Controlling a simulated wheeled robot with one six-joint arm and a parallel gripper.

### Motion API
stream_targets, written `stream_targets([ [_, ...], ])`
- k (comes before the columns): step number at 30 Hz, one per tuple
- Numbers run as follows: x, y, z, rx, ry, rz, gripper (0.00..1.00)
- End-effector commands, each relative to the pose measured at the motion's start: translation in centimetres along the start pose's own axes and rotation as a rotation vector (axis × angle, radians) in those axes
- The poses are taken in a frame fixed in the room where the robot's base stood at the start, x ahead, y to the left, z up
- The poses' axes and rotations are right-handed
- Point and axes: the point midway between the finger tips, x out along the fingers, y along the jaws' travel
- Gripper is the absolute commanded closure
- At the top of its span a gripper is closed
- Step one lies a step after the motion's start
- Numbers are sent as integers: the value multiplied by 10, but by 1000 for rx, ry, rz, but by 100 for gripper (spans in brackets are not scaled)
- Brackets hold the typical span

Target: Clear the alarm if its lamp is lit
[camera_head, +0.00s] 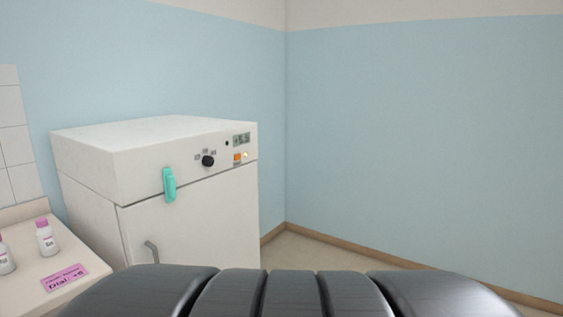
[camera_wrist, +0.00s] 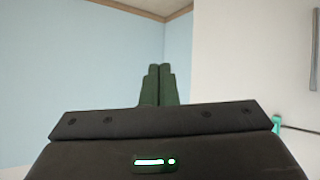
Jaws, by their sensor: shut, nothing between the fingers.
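A white cabinet (camera_head: 190,220) stands against the blue wall in the head view. Its upper front panel holds a small display (camera_head: 241,139), a black knob (camera_head: 208,161), an orange button (camera_head: 238,157) and a small lamp (camera_head: 246,155) right beside the button. The lamp looks bright yellow-white, as if lit. A teal latch (camera_head: 169,185) hangs at the panel's left part. In the wrist view my gripper (camera_wrist: 158,70) is shut and empty, its dark green fingers together. The cabinet's white face (camera_wrist: 245,60) fills the right there; the panel controls are not visible in that view.
A grey door handle (camera_head: 151,251) sticks out low on the cabinet. On the counter at the left stand white bottles with pink caps (camera_head: 45,237), beside a pink label (camera_head: 64,277). The floor (camera_head: 310,252) right of the cabinet looks clear.

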Motion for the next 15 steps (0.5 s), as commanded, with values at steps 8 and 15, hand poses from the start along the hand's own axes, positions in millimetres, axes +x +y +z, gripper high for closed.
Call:
stream_targets([
  [8,24,37,-136,387,393,115,100],
  [15,28,94,-205,724,732,380,100],
])
